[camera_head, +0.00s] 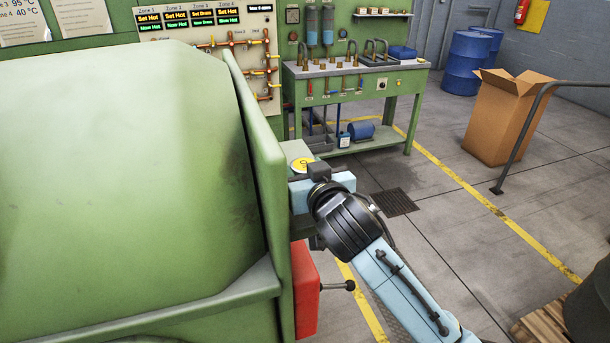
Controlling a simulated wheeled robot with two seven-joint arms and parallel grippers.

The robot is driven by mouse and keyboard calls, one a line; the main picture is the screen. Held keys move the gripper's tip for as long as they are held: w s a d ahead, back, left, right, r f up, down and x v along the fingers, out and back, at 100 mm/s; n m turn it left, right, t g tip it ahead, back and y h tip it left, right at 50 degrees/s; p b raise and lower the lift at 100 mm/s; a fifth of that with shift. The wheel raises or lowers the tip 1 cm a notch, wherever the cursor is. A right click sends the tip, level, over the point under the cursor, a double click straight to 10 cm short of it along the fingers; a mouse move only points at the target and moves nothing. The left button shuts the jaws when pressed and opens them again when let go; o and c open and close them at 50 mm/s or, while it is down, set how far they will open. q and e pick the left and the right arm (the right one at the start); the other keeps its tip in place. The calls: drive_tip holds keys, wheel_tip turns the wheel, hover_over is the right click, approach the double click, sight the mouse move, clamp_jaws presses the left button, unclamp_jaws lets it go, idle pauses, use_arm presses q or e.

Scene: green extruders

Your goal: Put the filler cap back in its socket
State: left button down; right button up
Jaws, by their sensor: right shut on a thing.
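My right gripper (318,182) is at the edge of the big green machine (130,190), its arm coming in from the lower right. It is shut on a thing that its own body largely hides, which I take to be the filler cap. A round yellow piece (301,163) with a darker mark shows just beyond the gripper, on top of a green block. I cannot tell whether it is part of the cap or of the socket. The socket's opening does not show. My left gripper is not in view.
A red box (305,291) with a black-knobbed lever sits below the gripper on the machine's side. A green workbench (355,72) with pipes and valves stands behind. A cardboard box (500,120), blue drums (468,62) and a dark handrail (520,135) are at right. The floor between is clear.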

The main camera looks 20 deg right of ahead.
drive_tip(key=shift+f, duration=0.55)
drive_tip(key=shift+f+b, duration=0.3)
drive_tip(key=shift+f, duration=0.4)
drive_tip(key=o, duration=1.1)
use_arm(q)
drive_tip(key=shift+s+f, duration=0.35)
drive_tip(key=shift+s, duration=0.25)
use_arm(e)
drive_tip(key=shift+o, duration=0.2)
drive_tip(key=shift+r, duration=0.1)
drive_tip(key=shift+r, duration=0.25)
drive_tip(key=shift+r+p, duration=0.4)
drive_tip(key=shift+r, duration=0.15)
use_arm(q)
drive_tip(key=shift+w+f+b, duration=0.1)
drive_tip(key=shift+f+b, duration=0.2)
drive_tip(key=shift+b, duration=0.4)
use_arm(e)
drive_tip(key=s+r, duration=0.1)
drive_tip(key=s, duration=1.1)
drive_tip(key=shift+d+r, duration=0.15)
drive_tip(key=shift+d, duration=0.1)
